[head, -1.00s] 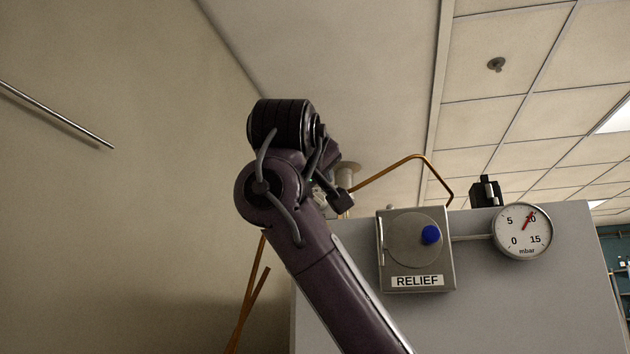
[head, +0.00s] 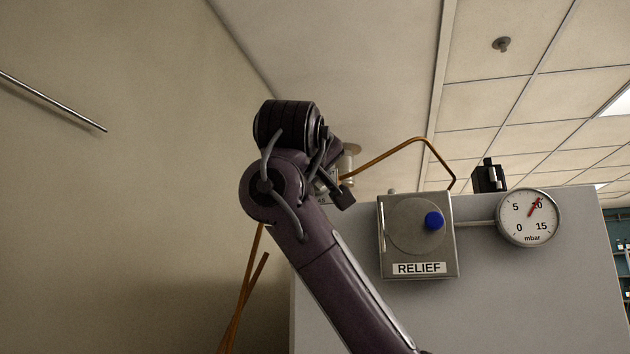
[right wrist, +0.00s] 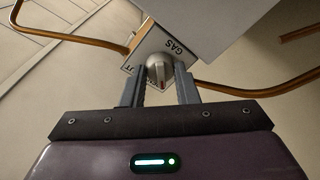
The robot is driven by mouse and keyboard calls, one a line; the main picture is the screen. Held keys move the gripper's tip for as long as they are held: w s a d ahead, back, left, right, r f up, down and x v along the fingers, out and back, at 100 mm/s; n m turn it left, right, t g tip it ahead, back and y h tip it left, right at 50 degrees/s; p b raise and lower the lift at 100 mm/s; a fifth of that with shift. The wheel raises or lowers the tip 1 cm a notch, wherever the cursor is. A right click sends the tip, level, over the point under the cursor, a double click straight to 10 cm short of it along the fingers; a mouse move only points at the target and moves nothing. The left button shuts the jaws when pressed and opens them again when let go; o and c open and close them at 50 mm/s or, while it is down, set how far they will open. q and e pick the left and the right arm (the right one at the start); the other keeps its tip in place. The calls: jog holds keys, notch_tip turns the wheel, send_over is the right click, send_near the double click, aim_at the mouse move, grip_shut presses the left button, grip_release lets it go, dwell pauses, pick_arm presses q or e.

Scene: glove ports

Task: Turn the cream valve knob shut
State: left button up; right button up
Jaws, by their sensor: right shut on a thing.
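The cream valve knob (right wrist: 160,70) sits on a white plate (right wrist: 160,50) lettered GAS, with another word partly covered. A red mark on the knob points toward the bottom of the right wrist view. My right gripper (right wrist: 161,82) is shut on the knob, one finger on each side of it. In the head view my right gripper (head: 336,186) is mostly hidden behind its own wrist. A corner of the lettered plate (head: 327,178) shows there, but I cannot make out the knob. My left gripper is not in view.
A grey panel (head: 510,300) carries a RELIEF box (head: 400,255) with a blue knob (head: 434,221) and a mbar gauge (head: 515,228), its needle near 10. A copper pipe (head: 400,148) bends close by the gripper. A small black block (head: 489,178) stands on the panel's top.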

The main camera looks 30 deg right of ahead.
jog(key=shift+f, duration=0.15)
jog(key=m+h+b, duration=0.1)
jog(key=m+b, duration=0.1)
jog(key=m, duration=0.7)
jog(key=m+h+b, duration=0.1)
jog(key=m+b, duration=0.2)
jog(key=m, duration=0.7)
jog(key=shift+w+a+f+g+b, duration=0.15)
jog(key=shift+w+f+g+b, duration=0.05)
jog(key=shift+g+b, duration=0.1)
dwell(0.3)
jog(key=o, duration=1)
jog(key=shift+w+h, duration=0.1)
jog(key=shift+h, duration=0.2)
jog(key=shift+c, duration=0.2)
jog(key=shift+r, duration=0.1)
